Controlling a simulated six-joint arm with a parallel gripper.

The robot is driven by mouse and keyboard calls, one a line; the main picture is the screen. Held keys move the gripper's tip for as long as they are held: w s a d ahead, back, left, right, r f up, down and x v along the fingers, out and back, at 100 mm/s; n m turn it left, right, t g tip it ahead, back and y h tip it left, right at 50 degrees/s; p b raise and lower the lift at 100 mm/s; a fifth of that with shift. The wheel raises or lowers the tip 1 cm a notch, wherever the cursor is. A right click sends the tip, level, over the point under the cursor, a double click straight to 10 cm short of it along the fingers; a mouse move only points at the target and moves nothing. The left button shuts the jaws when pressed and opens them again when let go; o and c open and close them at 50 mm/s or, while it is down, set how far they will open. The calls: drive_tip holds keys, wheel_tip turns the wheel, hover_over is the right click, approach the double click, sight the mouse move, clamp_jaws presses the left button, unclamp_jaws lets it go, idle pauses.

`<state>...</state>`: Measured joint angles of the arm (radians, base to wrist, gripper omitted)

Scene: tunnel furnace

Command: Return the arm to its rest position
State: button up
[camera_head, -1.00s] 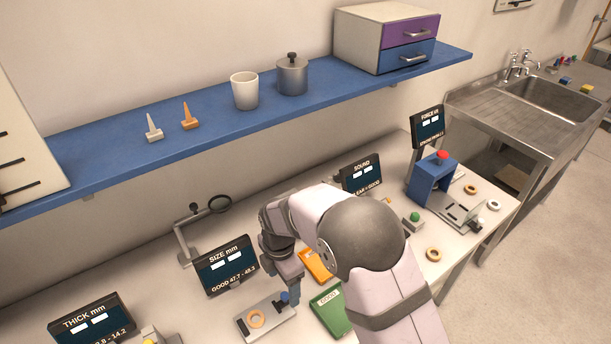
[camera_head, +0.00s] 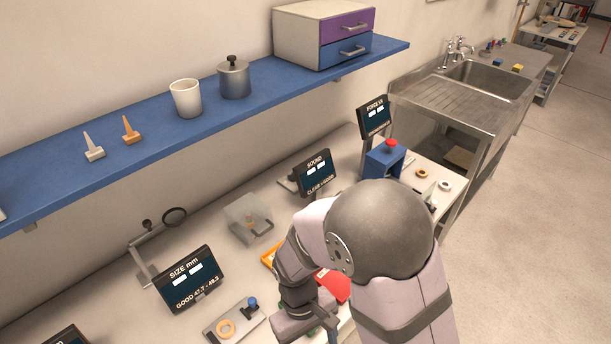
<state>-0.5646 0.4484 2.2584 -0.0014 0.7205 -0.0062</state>
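My gripper (camera_head: 308,326) is at the lower edge of the view, pointing down over the bench beside the red tray. My own arm hides much of it, and its fingertips do not show clearly, so I cannot tell its opening. I see nothing held in it. My arm is bent, with its large grey joint in front of the right part of the bench. To the gripper's left, apart from it, an orange ring (camera_head: 226,329) lies on the plate of the size gauge (camera_head: 207,334).
The size display (camera_head: 190,279) and sound display (camera_head: 315,173) stand on the bench. A blue force press (camera_head: 384,164) stands right. A blue shelf (camera_head: 140,158) runs above.

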drive_tip(key=d+r+m+t+y, duration=0.1)
drive_tip(key=d+r+m, duration=0.2)
drive_tip(key=d, duration=0.3)
drive_tip(key=w+d+r+m+t+b, duration=0.1)
drive_tip(key=d+r+m, duration=0.2)
drive_tip(key=d+r, duration=0.2)
drive_tip(key=shift+d+m+t+y, duration=0.3)
drive_tip(key=shift+d+y, duration=0.1)
drive_tip(key=shift+d, duration=0.85)
